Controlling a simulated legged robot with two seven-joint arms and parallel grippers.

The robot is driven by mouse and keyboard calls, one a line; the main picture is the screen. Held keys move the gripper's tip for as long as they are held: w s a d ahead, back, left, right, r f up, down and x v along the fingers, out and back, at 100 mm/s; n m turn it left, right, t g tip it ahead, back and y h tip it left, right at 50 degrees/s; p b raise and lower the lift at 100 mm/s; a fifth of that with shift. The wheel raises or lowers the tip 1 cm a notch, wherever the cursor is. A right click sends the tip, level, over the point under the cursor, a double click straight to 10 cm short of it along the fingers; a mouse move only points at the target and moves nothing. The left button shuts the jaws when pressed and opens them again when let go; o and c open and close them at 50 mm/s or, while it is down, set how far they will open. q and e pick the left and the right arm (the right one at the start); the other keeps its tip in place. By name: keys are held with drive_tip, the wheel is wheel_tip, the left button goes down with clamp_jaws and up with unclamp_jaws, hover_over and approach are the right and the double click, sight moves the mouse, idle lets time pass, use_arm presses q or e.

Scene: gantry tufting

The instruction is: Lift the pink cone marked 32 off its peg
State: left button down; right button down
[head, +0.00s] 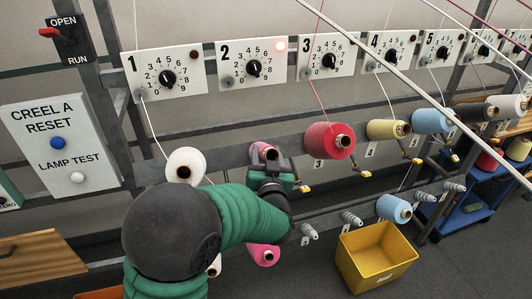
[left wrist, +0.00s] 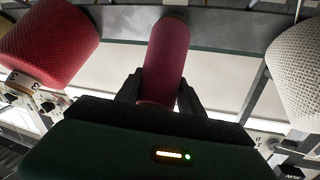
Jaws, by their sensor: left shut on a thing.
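A slim pink cone (head: 262,152) sits at the second place of the upper row, between a white cone and a larger red cone. My left gripper (head: 270,178) is shut on it. In the left wrist view the cone (left wrist: 165,62) stands between the two dark fingers. Its peg is hidden, so I cannot tell whether the cone is still seated. No number is readable on it. Another pink cone (head: 263,254) shows on the lower row, partly behind my arm. My right gripper is not in view.
The white cone (head: 186,164) and red cone (head: 330,140) flank the held one closely. A yellow bin (head: 377,257) stands on the floor below. Numbered dial panels (head: 252,63) line the rack above; panel 2 has a lit lamp. Yarn strands cross overhead.

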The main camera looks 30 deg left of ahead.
use_arm(q)
drive_tip(key=shift+s+d+r+p, duration=0.3)
drive_tip(key=shift+d+r+p, duration=0.1)
drive_tip(key=shift+r+p, duration=0.05)
drive_tip(key=s+d+r+p, duration=0.6)
drive_tip(key=d, duration=0.1)
drive_tip(key=shift+s+d+r+p, duration=0.3)
drive_tip(key=shift+r+p, duration=0.1)
idle(0.7)
